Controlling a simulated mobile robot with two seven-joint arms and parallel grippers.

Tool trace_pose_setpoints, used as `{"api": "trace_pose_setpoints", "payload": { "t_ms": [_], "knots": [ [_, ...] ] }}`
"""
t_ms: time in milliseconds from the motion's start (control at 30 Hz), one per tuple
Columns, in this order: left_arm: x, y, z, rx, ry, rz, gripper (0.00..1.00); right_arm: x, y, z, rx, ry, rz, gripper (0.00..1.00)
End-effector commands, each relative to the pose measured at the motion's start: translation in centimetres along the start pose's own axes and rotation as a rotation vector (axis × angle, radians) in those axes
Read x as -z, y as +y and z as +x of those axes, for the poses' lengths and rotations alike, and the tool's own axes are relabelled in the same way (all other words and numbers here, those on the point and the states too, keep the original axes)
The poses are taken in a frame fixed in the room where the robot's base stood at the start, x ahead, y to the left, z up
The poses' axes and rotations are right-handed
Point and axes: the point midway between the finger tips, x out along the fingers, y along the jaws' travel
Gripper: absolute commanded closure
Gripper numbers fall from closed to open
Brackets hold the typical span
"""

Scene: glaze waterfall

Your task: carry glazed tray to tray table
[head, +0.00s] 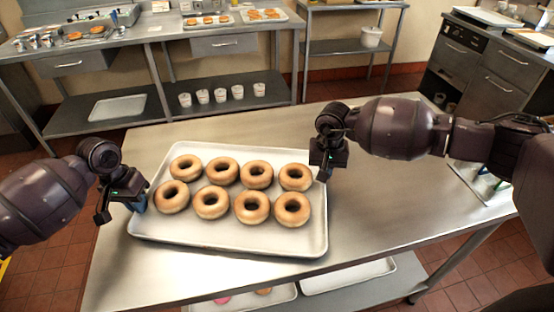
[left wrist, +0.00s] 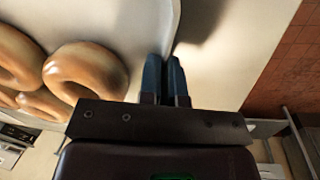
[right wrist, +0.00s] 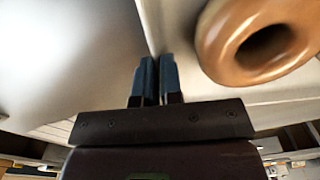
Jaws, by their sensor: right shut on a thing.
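The glazed tray (head: 230,237) is a pale metal tray with several ring doughnuts (head: 252,207) in two rows. It lies level at the metal table in front of me; I cannot tell if it touches the top. My left gripper (head: 127,205) is at the tray's left edge; in the left wrist view its blue fingers (left wrist: 165,75) are close together on the rim. My right gripper (head: 322,172) is at the right edge; in the right wrist view its fingers (right wrist: 157,75) are shut on the rim. I cannot tell which table is the tray table.
The metal table (head: 400,215) has bare top to the right of the tray. Its lower shelf holds more trays (head: 348,275). A back counter (head: 170,38) carries trays of pastries and has white cups beneath. A shelf rack (head: 352,47) and dark cabinets (head: 480,65) stand behind right.

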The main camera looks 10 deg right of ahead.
Motion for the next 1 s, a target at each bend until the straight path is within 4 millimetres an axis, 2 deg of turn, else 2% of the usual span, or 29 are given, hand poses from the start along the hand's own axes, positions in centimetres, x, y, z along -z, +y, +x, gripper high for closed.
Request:
{"api": "trace_pose_setpoints", "payload": {
  "t_ms": [33, 67, 200, 733, 867, 1000],
  "knots": [
    [0.1, 0.1, 0.1, -0.002, 0.004, 0.002, 1.0, 0.0, -0.1, 0.1, 0.001, 0.0, -0.001, 1.0],
    [0.1, 0.1, 0.1, -0.001, 0.003, 0.002, 0.9, -0.1, -0.1, 0.2, 0.001, -0.001, -0.002, 0.89],
    [0.0, 0.1, 0.1, -0.001, 0.002, 0.001, 0.69, -0.1, 0.0, 0.1, 0.0, -0.001, -0.001, 0.68],
    [0.0, 0.0, -0.2, 0.0, 0.001, 0.0, 0.69, 0.0, 0.0, 0.1, 0.0, 0.0, 0.0, 0.68],
    [0.0, 0.0, -1.4, 0.0, 0.002, 0.001, 0.69, 0.0, 0.0, 0.1, 0.0, 0.0, 0.0, 0.68],
    [0.1, 0.0, -3.8, 0.001, 0.004, 0.002, 0.69, 0.0, 0.0, 0.1, 0.0, 0.0, 0.0, 0.68]
  ]
}}
